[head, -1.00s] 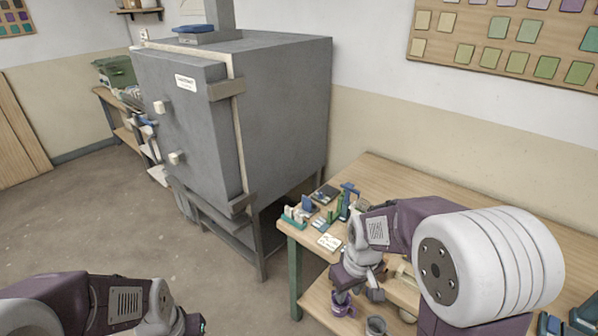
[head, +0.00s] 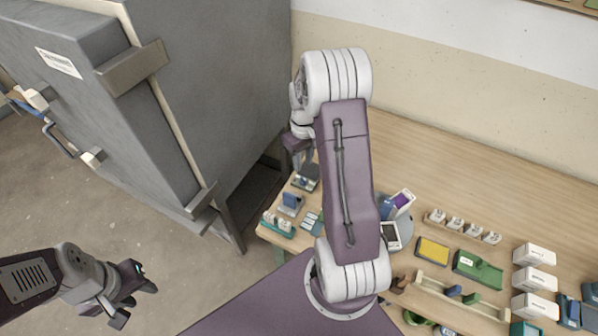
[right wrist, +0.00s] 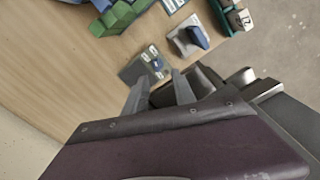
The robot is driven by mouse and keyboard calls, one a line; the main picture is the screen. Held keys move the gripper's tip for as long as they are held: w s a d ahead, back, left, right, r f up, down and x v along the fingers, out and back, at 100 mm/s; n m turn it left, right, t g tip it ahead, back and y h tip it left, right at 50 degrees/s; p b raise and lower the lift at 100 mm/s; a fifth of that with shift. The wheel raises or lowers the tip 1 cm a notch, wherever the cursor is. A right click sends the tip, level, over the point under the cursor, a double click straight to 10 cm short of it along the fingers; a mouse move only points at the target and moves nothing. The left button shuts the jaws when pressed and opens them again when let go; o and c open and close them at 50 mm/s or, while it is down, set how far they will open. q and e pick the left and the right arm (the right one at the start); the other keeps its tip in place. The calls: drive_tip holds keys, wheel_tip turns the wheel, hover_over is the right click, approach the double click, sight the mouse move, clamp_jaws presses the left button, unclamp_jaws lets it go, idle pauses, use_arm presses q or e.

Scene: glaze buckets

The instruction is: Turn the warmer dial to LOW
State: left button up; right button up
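A small dark grey box (right wrist: 146,72) with a blue knob (right wrist: 156,64) on top lies on the table in the right wrist view; it looks like the warmer and its dial. It also shows in the head view (head: 307,180), near the table's far left corner. The dial's setting is too small to read. My right gripper (right wrist: 160,88) is open and empty, its fingertips close to the box's near edge; whether they touch it I cannot tell. In the head view my right gripper (head: 301,163) is partly hidden by its arm. My left gripper (head: 136,302) is open and empty above the floor.
A pale stand with a blue block (right wrist: 189,37) is close beside the box. A teal holder with white pieces (head: 278,225) sits at the table's left edge, and green blocks (right wrist: 122,14) lie nearby. The grey kiln (head: 225,80) stands left of the table.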

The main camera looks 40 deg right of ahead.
sight(303, 178)
drive_tip(key=f, duration=0.5)
drive_tip(key=d+f, duration=0.1)
drive_tip(key=f, duration=0.2)
drive_tip(key=shift+w+f, duration=0.15)
drive_tip(key=shift+w, duration=0.15)
drive_tip(key=shift+a+f, duration=0.15)
drive_tip(key=shift+f, duration=0.4)
clamp_jaws()
